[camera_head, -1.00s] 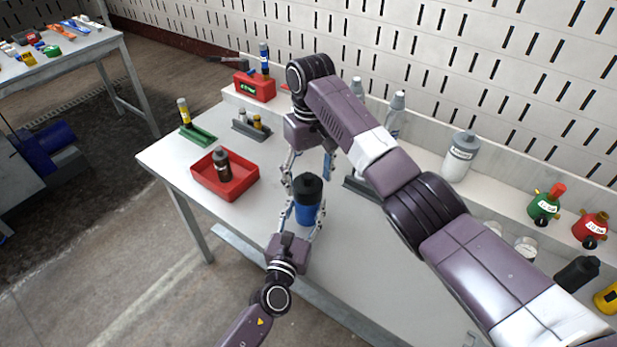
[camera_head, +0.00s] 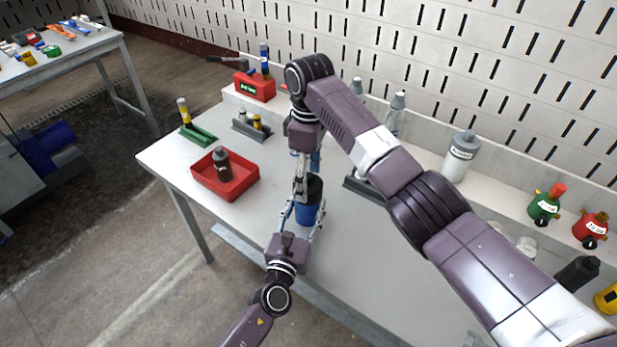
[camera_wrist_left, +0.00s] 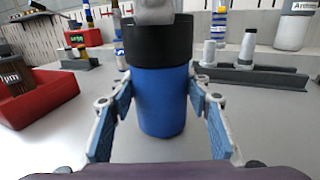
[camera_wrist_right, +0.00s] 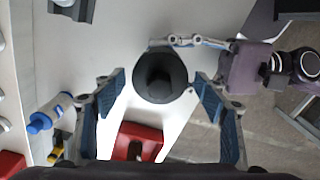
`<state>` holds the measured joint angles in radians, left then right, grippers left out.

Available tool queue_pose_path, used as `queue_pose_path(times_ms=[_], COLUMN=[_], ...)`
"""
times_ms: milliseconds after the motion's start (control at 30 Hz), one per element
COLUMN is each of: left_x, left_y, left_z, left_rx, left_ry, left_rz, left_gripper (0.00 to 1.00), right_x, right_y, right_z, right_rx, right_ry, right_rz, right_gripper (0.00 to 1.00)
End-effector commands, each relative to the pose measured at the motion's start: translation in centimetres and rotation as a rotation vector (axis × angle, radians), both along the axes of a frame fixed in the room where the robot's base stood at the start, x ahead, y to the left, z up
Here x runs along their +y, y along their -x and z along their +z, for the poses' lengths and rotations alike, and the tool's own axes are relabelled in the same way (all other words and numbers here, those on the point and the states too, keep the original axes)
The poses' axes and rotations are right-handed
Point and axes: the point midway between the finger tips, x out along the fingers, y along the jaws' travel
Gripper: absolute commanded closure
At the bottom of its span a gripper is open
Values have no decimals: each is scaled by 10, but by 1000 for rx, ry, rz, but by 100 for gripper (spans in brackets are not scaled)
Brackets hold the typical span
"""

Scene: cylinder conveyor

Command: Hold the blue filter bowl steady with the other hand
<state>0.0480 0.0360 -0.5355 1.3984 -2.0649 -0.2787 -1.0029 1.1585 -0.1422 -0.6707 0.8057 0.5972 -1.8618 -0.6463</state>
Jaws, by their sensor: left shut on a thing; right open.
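The blue filter bowl (camera_head: 306,214) stands upright at the table's front edge, with a black cap (camera_head: 314,186) on top. In the left wrist view the blue bowl (camera_wrist_left: 162,100) sits between the fingers of my left gripper (camera_wrist_left: 160,92), which is shut on it low down. My right gripper (camera_head: 302,190) points down from above, beside and partly in front of the cap. In the right wrist view its open fingers (camera_wrist_right: 157,77) stand on either side of the round black cap (camera_wrist_right: 160,78), apart from it. The bowl's far side is hidden.
A red tray (camera_head: 247,190) with a dark bottle stands left of the bowl. Behind are a green stand (camera_head: 203,138), a grey rack (camera_head: 240,131) and a red display box (camera_head: 256,91). My right arm crosses over the table's right side.

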Motion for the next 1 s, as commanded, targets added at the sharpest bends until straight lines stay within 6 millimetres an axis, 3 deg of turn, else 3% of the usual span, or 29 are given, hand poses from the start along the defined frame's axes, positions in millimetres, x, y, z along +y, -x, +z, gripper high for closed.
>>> queue_pose_path(times_ms=[133,500,800,1000], left_x=[0,0,0,0], left_y=[0,0,0,0], left_z=[0,1,1,1], left_rx=[-1,-1,-1,-1], left_ry=[0,0,0,0], left_rz=[-1,0,0,0], left_gripper=[84,84,84,84], right_x=[0,0,-1,0], right_y=[0,0,0,0], right_z=[0,0,0,0], right_rx=[-2,-4,-14,-17], right_ry=[-2,-3,-12,-15], right_rz=[100,139,510,632], right_gripper=[34,34,34,34])
